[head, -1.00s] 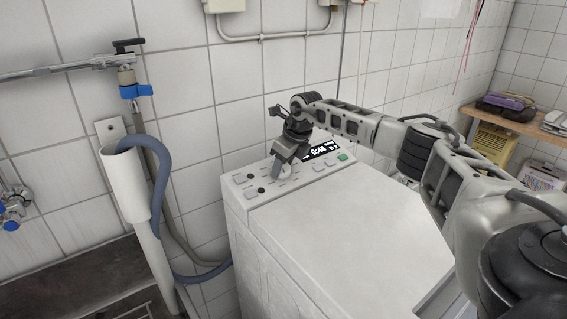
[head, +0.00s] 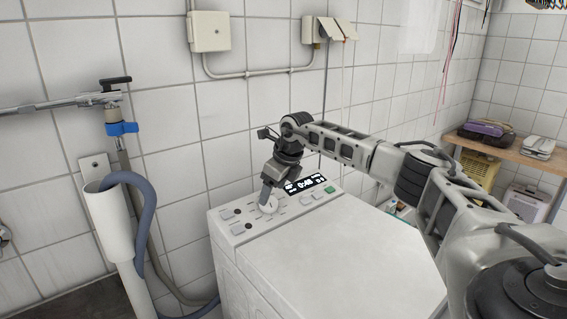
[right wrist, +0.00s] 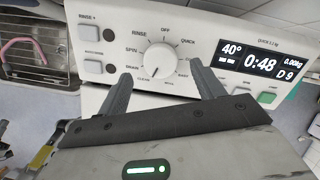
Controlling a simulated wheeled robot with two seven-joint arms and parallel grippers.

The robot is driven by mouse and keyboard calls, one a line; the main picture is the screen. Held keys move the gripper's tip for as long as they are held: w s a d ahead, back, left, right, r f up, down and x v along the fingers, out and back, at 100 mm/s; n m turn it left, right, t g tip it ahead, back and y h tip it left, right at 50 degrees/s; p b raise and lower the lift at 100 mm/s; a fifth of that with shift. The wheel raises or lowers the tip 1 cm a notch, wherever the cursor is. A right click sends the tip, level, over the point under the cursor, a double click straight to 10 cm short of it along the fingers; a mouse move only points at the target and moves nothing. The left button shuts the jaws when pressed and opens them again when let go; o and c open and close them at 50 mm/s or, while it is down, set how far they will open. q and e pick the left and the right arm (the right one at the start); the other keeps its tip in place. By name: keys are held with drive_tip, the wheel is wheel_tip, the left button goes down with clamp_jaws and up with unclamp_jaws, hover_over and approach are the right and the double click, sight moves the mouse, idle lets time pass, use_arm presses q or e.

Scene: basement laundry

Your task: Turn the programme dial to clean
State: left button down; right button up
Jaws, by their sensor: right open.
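The washing machine's programme dial (head: 268,205) is a round white knob on the top panel; it also shows in the right wrist view (right wrist: 163,60). Labels ring it, with OFF at the top, SPIN at left and CLEAN (right wrist: 139,82) at lower left. The small dark mark on the knob points down and slightly left, toward CLEAN. My right gripper (head: 266,192) is over the dial; in the right wrist view its fingers (right wrist: 160,70) are spread open, one on each side of the knob, with gaps visible. My left gripper is out of view.
The display (right wrist: 262,62) reads 0:48 and 40°. Square buttons (right wrist: 92,65) and a green button (head: 330,190) sit beside the dial. A grey hose (head: 147,215) and standpipe (head: 108,225) stand left of the machine (head: 330,250). The machine's top is clear.

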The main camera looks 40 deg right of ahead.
drive_tip(key=v, duration=1.2)
drive_tip(key=shift+r, duration=0.1)
